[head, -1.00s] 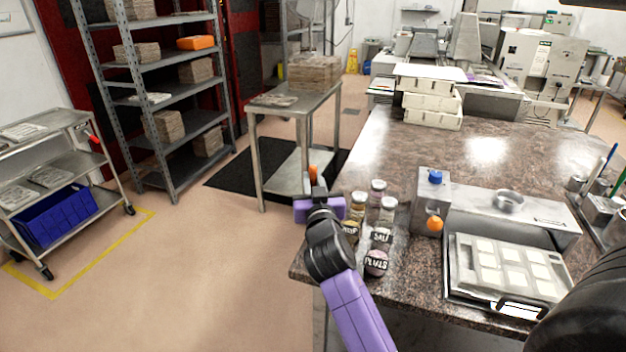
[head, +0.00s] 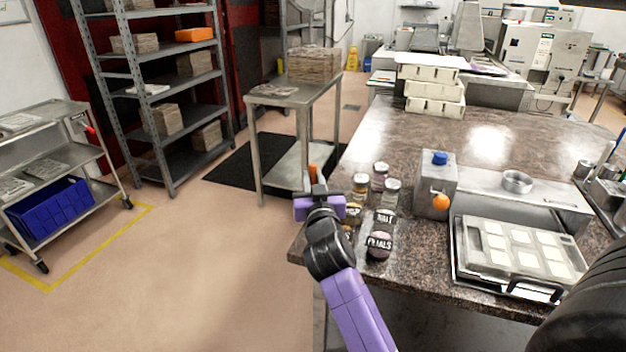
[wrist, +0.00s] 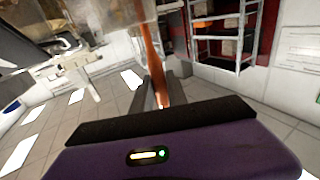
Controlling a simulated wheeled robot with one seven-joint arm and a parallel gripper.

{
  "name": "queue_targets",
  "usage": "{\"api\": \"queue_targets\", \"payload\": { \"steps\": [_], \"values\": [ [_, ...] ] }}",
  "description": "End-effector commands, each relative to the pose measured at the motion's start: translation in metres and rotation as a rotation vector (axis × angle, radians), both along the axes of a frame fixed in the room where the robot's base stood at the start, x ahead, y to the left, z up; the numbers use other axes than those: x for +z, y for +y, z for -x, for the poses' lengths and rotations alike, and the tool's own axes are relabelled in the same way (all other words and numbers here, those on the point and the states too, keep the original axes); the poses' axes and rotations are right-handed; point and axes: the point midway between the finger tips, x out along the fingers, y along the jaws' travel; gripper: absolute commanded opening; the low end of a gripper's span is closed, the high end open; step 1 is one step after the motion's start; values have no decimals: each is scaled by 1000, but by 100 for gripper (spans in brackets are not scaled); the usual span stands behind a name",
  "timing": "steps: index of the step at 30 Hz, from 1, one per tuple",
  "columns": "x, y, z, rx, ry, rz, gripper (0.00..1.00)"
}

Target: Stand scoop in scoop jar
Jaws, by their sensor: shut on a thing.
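My gripper (head: 319,190) is shut on the scoop and holds it up near the counter's left corner. Only the scoop's orange-brown handle (head: 313,173) shows above the fingers. In the wrist view the handle (wrist: 152,60) rises between the fingers and leans slightly; the scoop's head cannot be made out. Several labelled glass jars stand on the counter just right of my gripper, among them a petals jar (head: 379,246) and a silver-lidded jar (head: 392,188). I cannot tell which vessel is the scoop jar. My gripper partly hides the nearest jars.
A grey box (head: 435,180) with blue and orange knobs stands right of the jars. White boxes (head: 435,88) are stacked behind. The counter's middle (head: 400,140) is clear.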

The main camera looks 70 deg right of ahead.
Motion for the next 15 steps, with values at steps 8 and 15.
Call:
{"api": "queue_targets", "payload": {
  "steps": [8, 15],
  "values": [
    [0, 0, 0, 0, -1, 1, 22],
    [0, 0, 0, 0, -1, 1, 44]
  ]
}}
